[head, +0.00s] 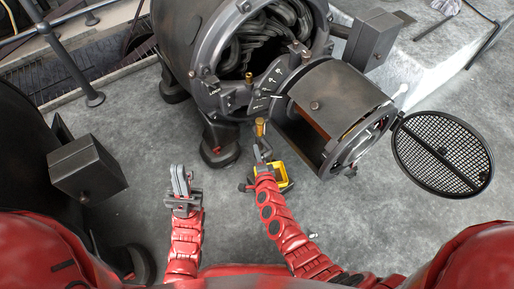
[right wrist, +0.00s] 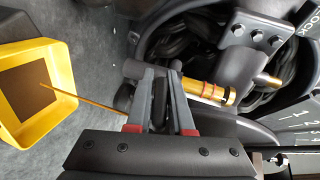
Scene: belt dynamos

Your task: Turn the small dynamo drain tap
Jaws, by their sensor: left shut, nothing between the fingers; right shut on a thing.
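The dynamo (head: 205,45) is a large dark drum with an open end showing thick black cables. The drain tap has a brass body (head: 260,127) low at its front; the brass also shows in the right wrist view (right wrist: 205,90). My right gripper (head: 262,157) is at the tap, its fingers (right wrist: 162,82) shut on a dark part beside the brass, probably the tap's handle; the fingers partly hide it. A yellow tray (right wrist: 65,103) stands below. A thin amber line, like a stream, runs between the tray and the tap area. My left gripper (head: 180,181) is shut and empty over the floor.
A smaller open cylinder (head: 335,85) and a round mesh cover (head: 443,153) jut out to the right. A marked plate (head: 275,80) sits above the tap. A dark box (head: 87,170) stands out at left. Grey floor around my left gripper is clear.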

